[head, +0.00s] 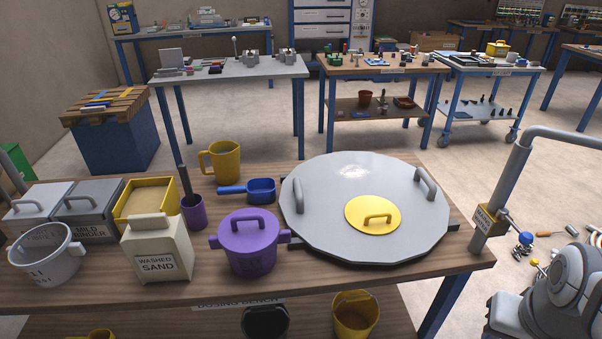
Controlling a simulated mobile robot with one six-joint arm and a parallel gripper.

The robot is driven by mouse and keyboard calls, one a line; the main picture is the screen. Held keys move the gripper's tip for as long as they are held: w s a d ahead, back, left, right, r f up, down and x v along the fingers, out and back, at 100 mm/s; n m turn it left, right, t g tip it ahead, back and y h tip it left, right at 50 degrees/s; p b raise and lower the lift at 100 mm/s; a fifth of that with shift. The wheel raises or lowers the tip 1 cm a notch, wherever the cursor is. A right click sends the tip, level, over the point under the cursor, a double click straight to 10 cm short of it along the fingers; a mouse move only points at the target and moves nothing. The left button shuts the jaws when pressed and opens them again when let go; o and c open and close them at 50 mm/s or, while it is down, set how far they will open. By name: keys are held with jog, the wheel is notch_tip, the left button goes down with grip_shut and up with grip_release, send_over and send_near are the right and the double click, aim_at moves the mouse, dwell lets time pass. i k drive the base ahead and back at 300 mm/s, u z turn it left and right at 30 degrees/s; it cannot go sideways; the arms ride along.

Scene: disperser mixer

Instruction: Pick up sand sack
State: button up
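The sand sack (157,252) is a cream, box-like sack with a handle on top and a label reading "WASHED SAND". It stands upright near the front edge of the wooden bench (300,284), left of centre. Part of my arm shows at the lower right, well apart from the sack. My gripper is not in the picture.
A white pail (45,254) stands left of the sack and a purple pot (247,243) right of it. Behind it are a yellow sand-filled tray (147,201) and a purple cup (194,212). A large grey lid (325,215) covers the right side.

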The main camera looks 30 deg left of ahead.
aim_at(158, 246)
jog(key=z, duration=0.85)
jog(key=k, duration=2.3)
jog(key=u, duration=2.4)
jog(key=i, duration=1.45)
